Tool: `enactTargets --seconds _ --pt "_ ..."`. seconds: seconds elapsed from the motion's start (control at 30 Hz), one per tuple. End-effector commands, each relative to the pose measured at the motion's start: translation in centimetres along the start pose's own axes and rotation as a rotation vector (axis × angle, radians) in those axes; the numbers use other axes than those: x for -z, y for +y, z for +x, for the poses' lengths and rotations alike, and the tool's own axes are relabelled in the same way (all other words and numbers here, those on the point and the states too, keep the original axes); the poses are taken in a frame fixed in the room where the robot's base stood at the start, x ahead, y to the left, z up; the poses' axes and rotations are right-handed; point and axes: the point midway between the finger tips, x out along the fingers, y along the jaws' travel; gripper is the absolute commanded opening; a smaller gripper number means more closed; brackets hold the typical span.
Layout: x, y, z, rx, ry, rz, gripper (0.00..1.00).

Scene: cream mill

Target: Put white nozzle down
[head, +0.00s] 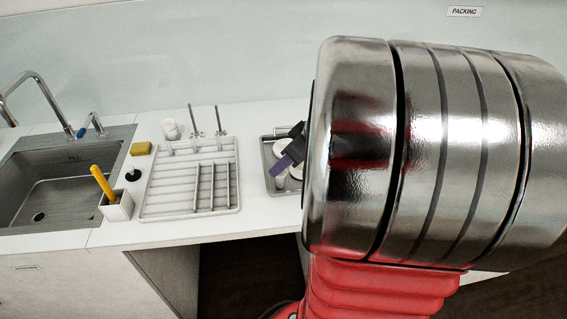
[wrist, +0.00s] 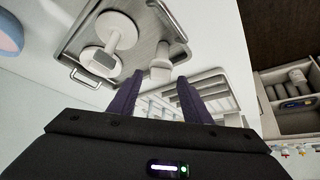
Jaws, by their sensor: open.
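A white piece that looks like the nozzle (wrist: 161,62), narrow at one end and wider at the other, lies in the metal tray (wrist: 74,45) in the wrist view. My gripper (wrist: 160,80) is open, its two purple fingers apart and nothing held between them. The white piece shows just beyond the fingertips, nearer the left one; I cannot tell whether they touch. In the head view my gripper (head: 276,171) is over the tray (head: 271,184), much of which my arm hides.
White discs with stems (wrist: 117,32) share the tray. Left of it in the head view is a white slatted drying rack (head: 165,205), then a white holder with a yellow-handled tool (head: 117,207), a yellow sponge (head: 141,148) and a sink (head: 62,190). An open compartment with parts (wrist: 292,100) is at right.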

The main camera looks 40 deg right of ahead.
Motion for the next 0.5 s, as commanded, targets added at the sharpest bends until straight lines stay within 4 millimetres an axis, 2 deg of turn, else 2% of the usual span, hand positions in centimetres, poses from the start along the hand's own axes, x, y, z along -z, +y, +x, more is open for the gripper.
enactTargets --seconds 0.5 --pt "0.0 0.1 -8.5 -0.006 0.001 0.002 0.44"
